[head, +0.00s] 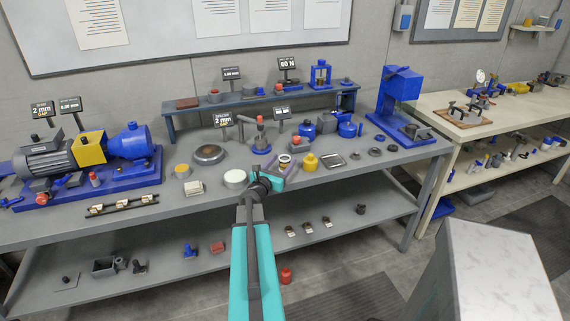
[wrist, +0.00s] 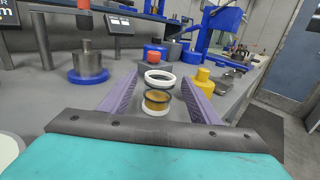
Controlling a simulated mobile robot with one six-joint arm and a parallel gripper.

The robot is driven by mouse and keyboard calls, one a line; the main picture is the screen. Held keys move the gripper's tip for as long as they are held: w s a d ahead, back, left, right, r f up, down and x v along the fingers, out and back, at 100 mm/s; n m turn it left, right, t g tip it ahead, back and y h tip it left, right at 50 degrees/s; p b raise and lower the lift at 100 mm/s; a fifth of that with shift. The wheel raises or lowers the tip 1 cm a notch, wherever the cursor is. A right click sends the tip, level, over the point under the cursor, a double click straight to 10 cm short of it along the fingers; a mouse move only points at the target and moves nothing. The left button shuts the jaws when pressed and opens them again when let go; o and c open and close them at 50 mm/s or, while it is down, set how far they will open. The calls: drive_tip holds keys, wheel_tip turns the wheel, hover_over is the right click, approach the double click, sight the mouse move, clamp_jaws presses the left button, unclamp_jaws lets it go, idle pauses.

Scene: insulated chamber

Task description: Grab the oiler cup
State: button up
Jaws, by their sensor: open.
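What looks like the oiler cup (wrist: 156,101) is a small round cup with amber contents, a dark rim and a white base. In the wrist view it stands upright on the bench between the two purple fingers of my gripper (wrist: 159,82), with gaps on both sides. A white ring (wrist: 159,76) shows just behind it; I cannot tell whether they touch. In the head view my gripper (head: 281,171) is low over the bench's front part, open, with the white ring (head: 284,158) near its fingertips. The cup is mostly hidden there.
A yellow stepped part (wrist: 202,79) stands just right of the right finger. A blue-based metal cylinder (wrist: 88,66) stands left of the left finger. A white-topped disc (head: 235,178) and a round dish (head: 209,154) lie left on the grey bench (head: 330,178).

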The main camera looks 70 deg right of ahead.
drive_tip(key=shift+s+d, duration=0.15)
drive_tip(key=shift+d, duration=1.05)
drive_tip(key=shift+c, duration=0.5)
drive_tip(key=c, duration=1.3)
drive_tip(key=shift+o, duration=0.2)
drive_tip(key=shift+r, duration=0.15)
